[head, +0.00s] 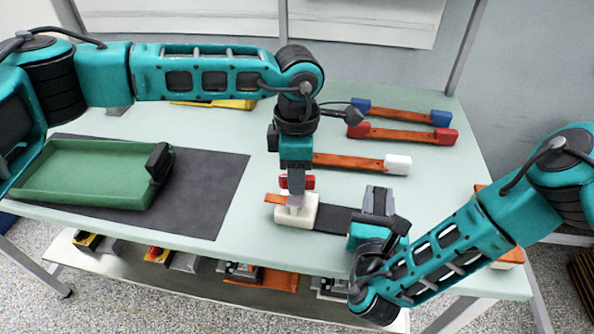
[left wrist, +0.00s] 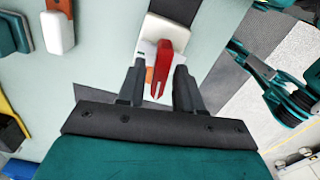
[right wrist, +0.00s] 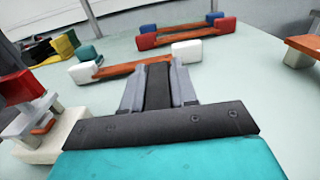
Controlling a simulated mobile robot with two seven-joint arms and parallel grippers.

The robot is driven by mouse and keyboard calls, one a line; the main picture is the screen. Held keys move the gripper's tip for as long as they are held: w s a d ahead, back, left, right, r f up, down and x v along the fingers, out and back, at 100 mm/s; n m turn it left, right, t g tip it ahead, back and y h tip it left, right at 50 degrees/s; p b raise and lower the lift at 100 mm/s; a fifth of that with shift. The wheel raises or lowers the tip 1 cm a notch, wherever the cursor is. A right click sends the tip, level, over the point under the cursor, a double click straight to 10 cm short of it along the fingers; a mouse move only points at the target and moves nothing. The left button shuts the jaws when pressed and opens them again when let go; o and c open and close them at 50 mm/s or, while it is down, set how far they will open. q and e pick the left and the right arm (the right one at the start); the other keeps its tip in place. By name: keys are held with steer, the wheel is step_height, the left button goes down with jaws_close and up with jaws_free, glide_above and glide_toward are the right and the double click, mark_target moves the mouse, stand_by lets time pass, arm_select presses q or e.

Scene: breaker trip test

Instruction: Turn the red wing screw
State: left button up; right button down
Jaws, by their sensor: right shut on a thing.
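The red wing screw (left wrist: 162,62) stands on a white block (head: 309,211) at the table's front. My left gripper (head: 297,197) is above the block, pointing down. In the left wrist view its fingers are apart, one on each side of the red wing, with a gap visible on both sides. An orange tab (head: 276,199) sticks out by the screw. My right gripper (head: 378,200) is right of the block, shut on a black bar (right wrist: 157,86) that shows between its grey fingers. The bar (head: 335,219) runs from the white block toward that gripper.
Orange bars with white (head: 397,164), red (head: 446,135) and blue (head: 441,118) end blocks lie behind. A green tray (head: 85,205) on a dark mat (head: 215,205) is at left. Boxed devices sit on the lower shelf (head: 180,285).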

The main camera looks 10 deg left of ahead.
arm_select(q)
jaws_close()
steer(key=shift+n, duration=0.3)
steer(key=n, duration=0.3)
steer(key=shift+n, duration=0.3)
steer(key=n, duration=0.3)
steer(key=shift+n, duration=0.3)
steer(key=n, duration=0.4)
steer(key=shift+n, duration=2)
steer(key=shift+o, duration=0.9)
jaws_free()
